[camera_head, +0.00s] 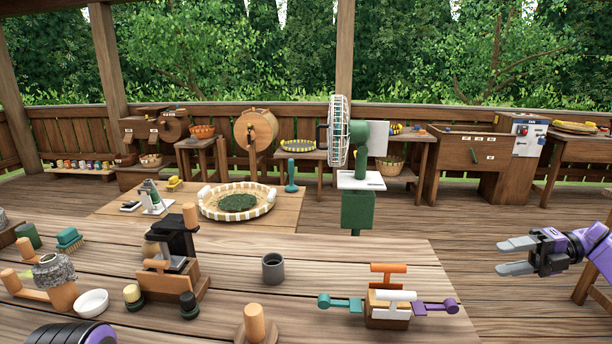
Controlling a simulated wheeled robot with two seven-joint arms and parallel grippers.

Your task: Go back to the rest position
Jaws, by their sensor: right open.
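My right gripper (517,257) is at the right side of the head view, beyond the right edge of the near table. Its two grey fingers point left and stand apart, with nothing between them. It touches nothing that I can see. My purple right arm comes in from the right edge. A purple and black rounded part shows at the bottom left edge. My left gripper does not show.
A green fan (356,150) and a round tray (237,217) stand behind. Floor right of the table is clear.

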